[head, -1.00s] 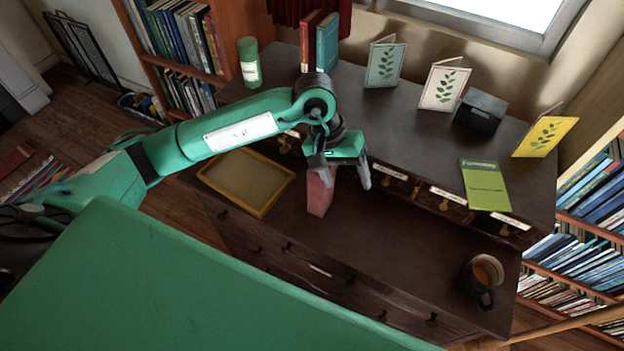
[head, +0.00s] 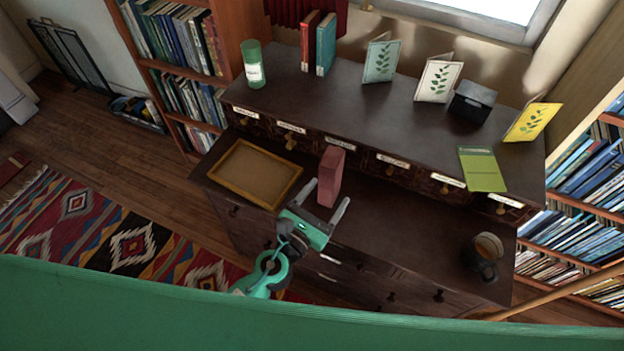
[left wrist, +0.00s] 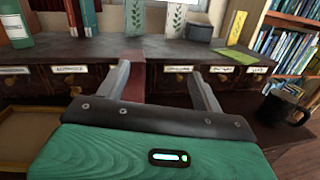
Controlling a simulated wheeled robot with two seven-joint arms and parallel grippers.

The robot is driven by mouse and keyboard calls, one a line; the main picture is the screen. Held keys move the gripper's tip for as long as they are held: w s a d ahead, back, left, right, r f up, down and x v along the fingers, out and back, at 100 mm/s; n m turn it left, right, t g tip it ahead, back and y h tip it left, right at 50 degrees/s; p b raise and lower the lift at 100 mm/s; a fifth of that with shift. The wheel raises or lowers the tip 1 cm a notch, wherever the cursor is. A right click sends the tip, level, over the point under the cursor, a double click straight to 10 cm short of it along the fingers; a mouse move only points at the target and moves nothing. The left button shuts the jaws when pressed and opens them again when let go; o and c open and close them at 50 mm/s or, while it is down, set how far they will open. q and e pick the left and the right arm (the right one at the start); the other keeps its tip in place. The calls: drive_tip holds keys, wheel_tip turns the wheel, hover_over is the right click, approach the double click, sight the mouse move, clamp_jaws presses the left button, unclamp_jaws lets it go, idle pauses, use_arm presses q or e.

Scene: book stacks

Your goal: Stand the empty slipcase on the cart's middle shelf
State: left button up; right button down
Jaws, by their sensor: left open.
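A dusty-red upright box (head: 331,174), which looks like the slipcase, stands on the desk's lower top (head: 400,225), in front of the row of small drawers. Whether it is empty cannot be seen. My left gripper (head: 328,193) is open, low at the desk's front, with its fingers pointing at the box. In the left wrist view the box (left wrist: 135,84) shows between the open fingers (left wrist: 160,72), close to the left finger; contact cannot be told. My right gripper is not in view. I see no cart.
A yellow-framed tray (head: 254,174) lies left of the box. A dark mug (head: 484,258) stands at the right. The upper ledge holds a green canister (head: 252,65), two books (head: 318,45), cards and a dark box (head: 472,101). The desk between box and mug is clear.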

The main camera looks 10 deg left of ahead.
sight(327, 170)
use_arm(q)
drive_tip(key=w+n+y, duration=0.1)
drive_tip(key=w, duration=0.1)
drive_tip(key=w+f+n+y+p, duration=0.1)
drive_tip(key=w, duration=0.1)
drive_tip(key=w+a+f+n+y+p, duration=0.1)
drive_tip(key=w, duration=0.1)
drive_tip(key=shift+w, duration=0.1)
drive_tip(key=shift+a+x, duration=0.1)
drive_tip(key=shift+x, duration=1.45)
drive_tip(key=shift+a+x, duration=0.15)
drive_tip(key=shift+x, duration=1.45)
drive_tip(key=shift+f, duration=0.1)
drive_tip(key=c, duration=1.3)
drive_tip(key=shift+c, duration=0.8)
